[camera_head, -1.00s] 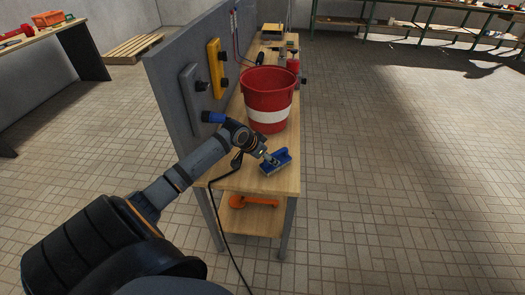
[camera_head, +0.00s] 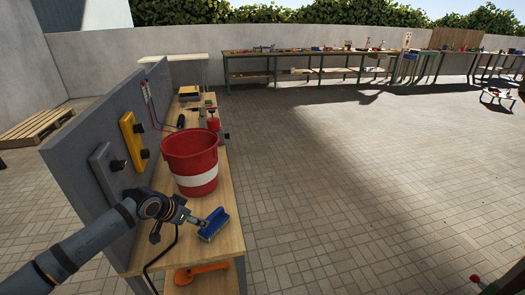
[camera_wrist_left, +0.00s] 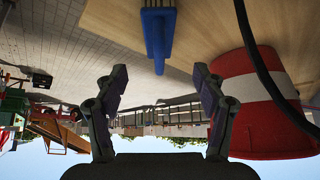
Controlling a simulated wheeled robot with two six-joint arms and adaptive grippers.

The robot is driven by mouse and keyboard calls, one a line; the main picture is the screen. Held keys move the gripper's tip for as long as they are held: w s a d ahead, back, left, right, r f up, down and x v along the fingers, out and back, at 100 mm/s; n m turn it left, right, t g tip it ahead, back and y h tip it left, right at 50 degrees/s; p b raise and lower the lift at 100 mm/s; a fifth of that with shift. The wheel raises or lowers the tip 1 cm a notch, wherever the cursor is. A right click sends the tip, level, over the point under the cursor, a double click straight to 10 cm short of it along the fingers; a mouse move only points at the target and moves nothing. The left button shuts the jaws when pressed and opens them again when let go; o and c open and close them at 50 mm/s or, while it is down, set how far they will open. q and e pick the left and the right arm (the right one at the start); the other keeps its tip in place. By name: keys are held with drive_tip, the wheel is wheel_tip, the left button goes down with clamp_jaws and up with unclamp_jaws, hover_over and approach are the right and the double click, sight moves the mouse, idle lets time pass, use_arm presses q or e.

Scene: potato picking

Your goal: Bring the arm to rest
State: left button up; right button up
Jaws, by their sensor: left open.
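My left arm comes in from the left over the near end of the wooden workbench (camera_head: 232,238). My left gripper (camera_head: 189,216) is close beside a blue block-like tool (camera_head: 213,224) on the bench top. My right gripper is in no view.
A red bucket with a white band (camera_head: 190,164) stands on the bench behind my gripper. A grey panel (camera_head: 88,190) with a yellow bar (camera_head: 133,136) runs along the bench's left side. An orange tool (camera_head: 200,272) lies on the lower shelf. Open tiled floor is to the right.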

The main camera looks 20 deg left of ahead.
use_arm(q)
drive_tip(key=s+d+f+g, duration=0.2)
drive_tip(key=s+d+f, duration=0.75)
drive_tip(key=d, duration=0.25)
drive_tip(key=s+d+r+n+g+y, duration=0.1)
drive_tip(key=s+d+r+n+y, duration=0.15)
drive_tip(key=s, duration=0.85)
drive_tip(key=s+a+f+g, duration=0.1)
drive_tip(key=s+f, duration=0.1)
drive_tip(key=f, duration=1.1)
drive_tip(key=s+a+f+g, duration=0.1)
drive_tip(key=f, duration=1.3)
drive_tip(key=s+a+f+p, duration=0.1)
drive_tip(key=s+f, duration=1.3)
drive_tip(key=s, duration=0.4)
drive_tip(key=shift+s+a+f+g, duration=0.2)
drive_tip(key=shift+a+f+g, duration=0.05)
drive_tip(key=shift+f+g, duration=0.15)
